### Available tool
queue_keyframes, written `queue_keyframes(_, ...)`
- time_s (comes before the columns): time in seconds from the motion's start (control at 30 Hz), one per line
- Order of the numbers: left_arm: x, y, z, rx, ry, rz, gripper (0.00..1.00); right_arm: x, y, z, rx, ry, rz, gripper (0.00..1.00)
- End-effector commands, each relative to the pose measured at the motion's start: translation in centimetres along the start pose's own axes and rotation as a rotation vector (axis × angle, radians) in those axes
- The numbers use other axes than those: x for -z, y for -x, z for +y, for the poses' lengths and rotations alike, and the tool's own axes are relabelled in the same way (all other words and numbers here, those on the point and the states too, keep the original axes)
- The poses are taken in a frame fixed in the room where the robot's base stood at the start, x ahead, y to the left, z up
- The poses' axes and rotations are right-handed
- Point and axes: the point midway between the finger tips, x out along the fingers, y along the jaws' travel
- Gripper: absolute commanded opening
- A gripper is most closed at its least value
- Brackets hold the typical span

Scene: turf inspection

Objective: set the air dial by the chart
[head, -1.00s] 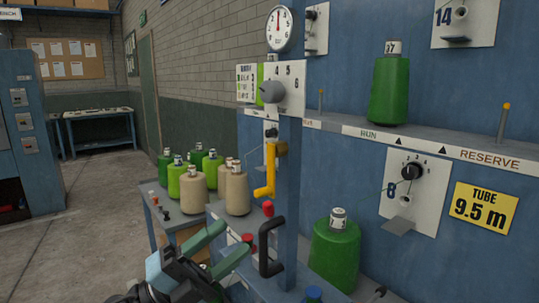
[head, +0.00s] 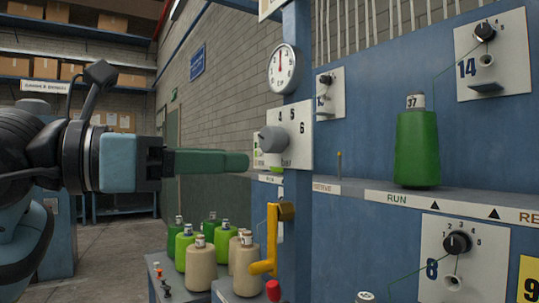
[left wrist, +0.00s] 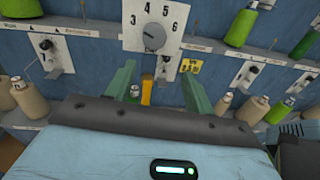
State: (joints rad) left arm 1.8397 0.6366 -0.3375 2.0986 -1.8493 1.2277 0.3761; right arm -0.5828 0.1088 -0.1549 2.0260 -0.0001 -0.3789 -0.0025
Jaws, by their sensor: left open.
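The air dial is a grey round knob (head: 272,139) on a white plate (head: 300,151) marked 4, 5, 6 and "bar", on a blue post. In the left wrist view the knob (left wrist: 153,38) is ahead, with 3 to 6 around it; I cannot read its pointer surely. My left gripper (head: 243,162) is level with the plate's lower part, left of the knob and apart from it. In the left wrist view its two fingers (left wrist: 158,80) are spread, with nothing held. My right gripper is out of view.
A round gauge (head: 283,69) with a red needle pointing up sits above the dial. A yellow crank handle (head: 271,240) juts out below it. Cones of green and beige yarn (head: 201,265) stand on a low table. A green cone (head: 417,148) stands on the shelf at right.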

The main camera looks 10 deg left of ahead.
Motion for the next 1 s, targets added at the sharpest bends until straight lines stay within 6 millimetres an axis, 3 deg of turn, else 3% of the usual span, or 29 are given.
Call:
queue_keyframes(0.2, -1.9, 1.5, 0.5, -0.094, -0.069, -0.016, 0.53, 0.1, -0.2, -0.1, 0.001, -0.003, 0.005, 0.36)
queue_keyframes(0.43, -2.1, 1.3, 0.5, -0.096, -0.071, -0.016, 0.53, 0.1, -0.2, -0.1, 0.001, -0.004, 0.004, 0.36)
queue_keyframes(1.0, -2.3, -5.6, 1.1, -0.093, -0.069, -0.016, 0.53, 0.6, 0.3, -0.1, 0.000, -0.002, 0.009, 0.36)
